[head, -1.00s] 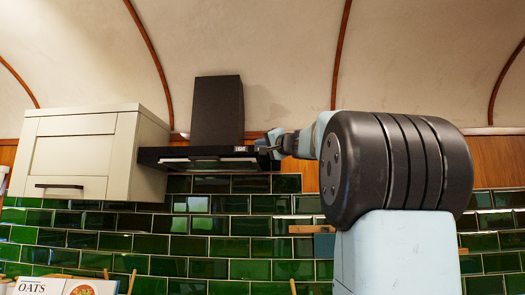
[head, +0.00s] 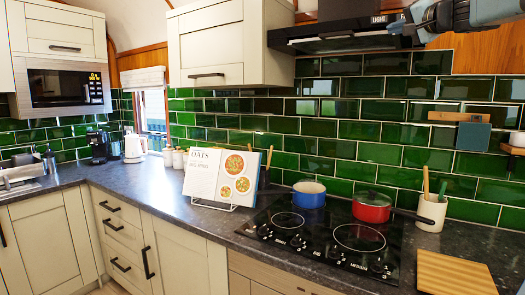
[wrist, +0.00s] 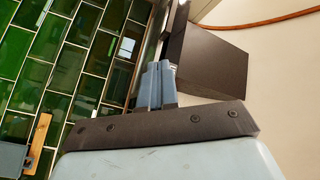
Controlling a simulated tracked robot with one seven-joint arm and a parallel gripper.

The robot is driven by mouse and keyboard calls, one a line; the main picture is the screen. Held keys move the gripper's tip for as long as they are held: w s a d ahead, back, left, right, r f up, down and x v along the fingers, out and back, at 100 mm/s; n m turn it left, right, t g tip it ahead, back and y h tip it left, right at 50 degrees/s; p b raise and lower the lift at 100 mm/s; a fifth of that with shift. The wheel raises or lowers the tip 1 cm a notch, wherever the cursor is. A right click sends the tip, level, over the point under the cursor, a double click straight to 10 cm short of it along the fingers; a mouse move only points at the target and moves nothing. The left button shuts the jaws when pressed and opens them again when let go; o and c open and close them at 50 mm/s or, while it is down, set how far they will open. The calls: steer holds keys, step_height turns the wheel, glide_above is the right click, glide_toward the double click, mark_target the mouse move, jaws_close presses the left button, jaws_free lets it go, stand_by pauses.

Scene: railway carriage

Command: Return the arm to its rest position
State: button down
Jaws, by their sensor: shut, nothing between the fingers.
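My gripper (head: 402,27) shows at the top right of the head view, at the right end of the black cooker hood (head: 335,30). Whether it touches the hood cannot be told. In the wrist view the two blue-grey fingers (wrist: 154,76) lie together with nothing between them. The dark hood (wrist: 205,62) is just beyond them, with green tiles to the left. Most of my arm is outside the head view.
Below are a black hob (head: 325,238), a blue pot (head: 309,194), a red pan (head: 371,208), a utensil crock (head: 431,213) and a cutting board (head: 453,274). A cookbook (head: 220,178) stands left of the hob. A wall cabinet (head: 222,45) is left of the hood.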

steer(key=s+a+f+n+g, duration=0.25)
steer(key=s+a+f, duration=0.35)
steer(key=f, duration=0.5)
steer(key=s+a+f+n+g+h, duration=0.1)
steer(key=s+a+f+n+g, duration=0.1)
steer(key=s+a+f+g, duration=0.65)
steer(key=s+a+f+n+t, duration=0.15)
steer(key=s+f, duration=0.45)
steer(key=f, duration=0.7)
steer(key=s+f+n+g+h, duration=0.2)
steer(key=s+f+g+h, duration=0.1)
steer(key=s+f, duration=0.5)
step_height(320, 180, down, 3)
steer(key=shift+r, duration=0.1)
